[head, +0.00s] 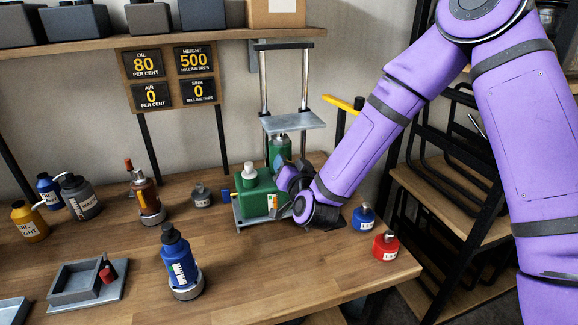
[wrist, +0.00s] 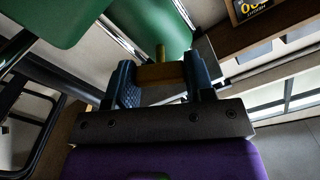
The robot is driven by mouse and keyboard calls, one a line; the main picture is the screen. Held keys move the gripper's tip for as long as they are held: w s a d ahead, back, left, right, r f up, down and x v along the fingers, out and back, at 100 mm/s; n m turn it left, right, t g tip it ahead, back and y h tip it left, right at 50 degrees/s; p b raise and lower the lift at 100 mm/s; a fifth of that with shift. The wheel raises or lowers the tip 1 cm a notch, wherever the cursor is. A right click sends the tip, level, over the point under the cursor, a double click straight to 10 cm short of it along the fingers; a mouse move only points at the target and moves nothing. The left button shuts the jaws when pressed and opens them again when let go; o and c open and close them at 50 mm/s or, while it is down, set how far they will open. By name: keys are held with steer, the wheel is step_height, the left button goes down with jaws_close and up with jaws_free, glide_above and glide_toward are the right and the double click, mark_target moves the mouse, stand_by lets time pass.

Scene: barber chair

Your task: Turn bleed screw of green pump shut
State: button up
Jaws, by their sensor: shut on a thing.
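The green pump (head: 256,188) stands on a grey base plate on the wooden bench, below a grey platform on two posts. My gripper reaches it from the right in the head view, where my wrist hides the fingertips. The wrist view shows green parts of the pump (wrist: 160,30) close beyond my fingers. My gripper (wrist: 160,76) is shut on a brass-yellow piece, seemingly the bleed screw (wrist: 160,72), with a thin yellow stem sticking up from it. How far the screw is turned cannot be told.
A sign board (head: 170,79) reads oil 80, height 500, air 0, sink 0. A blue bottle (head: 178,258) and a grey tray (head: 82,281) stand in front. Small blue (head: 363,217) and red (head: 385,246) bottles stand close right of my wrist. A yellow handle (head: 340,102) rises behind.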

steer(key=m, duration=1.2)
steer(key=shift+m, duration=0.4)
stand_by(0.3)
steer(key=o, duration=0.9)
steer(key=shift+s, duration=0.1)
steer(key=v, duration=1)
steer(key=shift+s+d, duration=0.1)
steer(key=shift+s, duration=0.2)
